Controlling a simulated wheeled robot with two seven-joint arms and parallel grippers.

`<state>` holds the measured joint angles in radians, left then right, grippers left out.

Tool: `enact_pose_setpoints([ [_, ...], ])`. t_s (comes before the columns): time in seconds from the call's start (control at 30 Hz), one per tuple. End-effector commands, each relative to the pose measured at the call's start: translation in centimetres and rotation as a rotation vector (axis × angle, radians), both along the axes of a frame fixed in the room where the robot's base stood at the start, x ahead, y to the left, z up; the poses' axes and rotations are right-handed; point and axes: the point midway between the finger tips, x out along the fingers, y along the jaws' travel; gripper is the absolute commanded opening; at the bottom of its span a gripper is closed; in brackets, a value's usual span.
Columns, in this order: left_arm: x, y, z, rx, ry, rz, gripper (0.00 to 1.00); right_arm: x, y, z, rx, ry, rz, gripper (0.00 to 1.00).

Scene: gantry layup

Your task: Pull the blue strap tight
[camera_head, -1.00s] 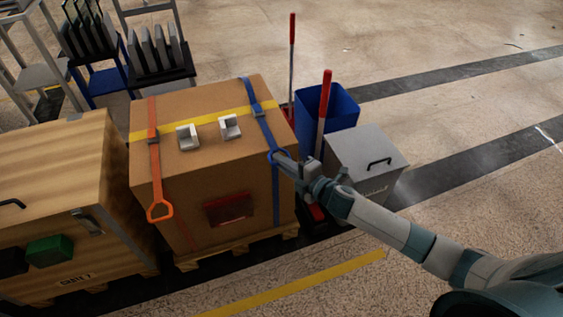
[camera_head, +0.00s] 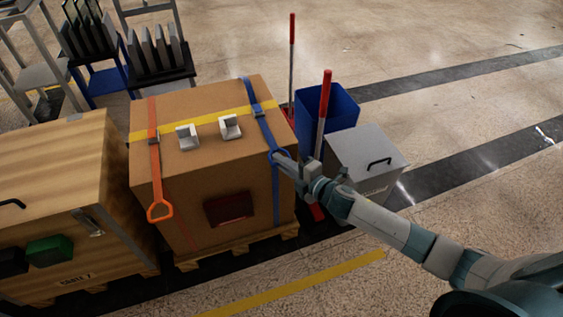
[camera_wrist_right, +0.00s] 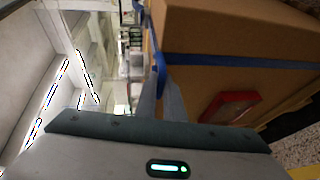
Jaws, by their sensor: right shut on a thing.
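The blue strap (camera_head: 263,122) runs over the top right of a cardboard box (camera_head: 180,193) and passes through a dark buckle near the top edge. Its blue loop handle (camera_head: 274,153) hangs at the box's upper front edge. My right gripper (camera_head: 282,161) is shut on this handle. In the right wrist view the blue handle (camera_wrist_right: 159,68) shows between the grey fingers (camera_wrist_right: 160,97), close to the box (camera_wrist_right: 225,30). An orange strap (camera_head: 154,140) with an orange loop handle (camera_head: 160,211) hangs down the box's left front. My left gripper is not in view.
A wooden crate (camera_head: 60,170) stands to the left of the box. A blue bin (camera_head: 343,108), red-handled tools (camera_head: 324,105) and a grey lidded bin (camera_head: 362,150) stand to the right, close to my right arm. The floor in front is clear.

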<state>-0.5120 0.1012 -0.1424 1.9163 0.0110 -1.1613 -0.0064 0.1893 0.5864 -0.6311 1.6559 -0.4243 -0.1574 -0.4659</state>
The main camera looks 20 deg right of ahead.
Motion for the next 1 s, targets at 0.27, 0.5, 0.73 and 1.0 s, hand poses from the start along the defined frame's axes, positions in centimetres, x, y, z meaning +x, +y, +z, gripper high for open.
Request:
enact_pose_setpoints([
  [0.27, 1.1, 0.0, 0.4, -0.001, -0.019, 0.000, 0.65, -0.7, 0.0, -0.2, 0.000, 0.004, -0.001, 0.00],
  [0.5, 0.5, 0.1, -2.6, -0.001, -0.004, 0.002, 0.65, -4.0, -0.1, -0.1, 0.001, 0.006, 0.000, 0.00],
  [0.73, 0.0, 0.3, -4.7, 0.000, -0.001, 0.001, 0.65, -7.4, -0.2, -0.2, 0.000, 0.007, -0.001, 0.00],
  [1.0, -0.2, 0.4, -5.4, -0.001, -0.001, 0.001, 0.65, -8.3, -0.3, -0.3, -0.001, 0.005, 0.000, 0.00],
])
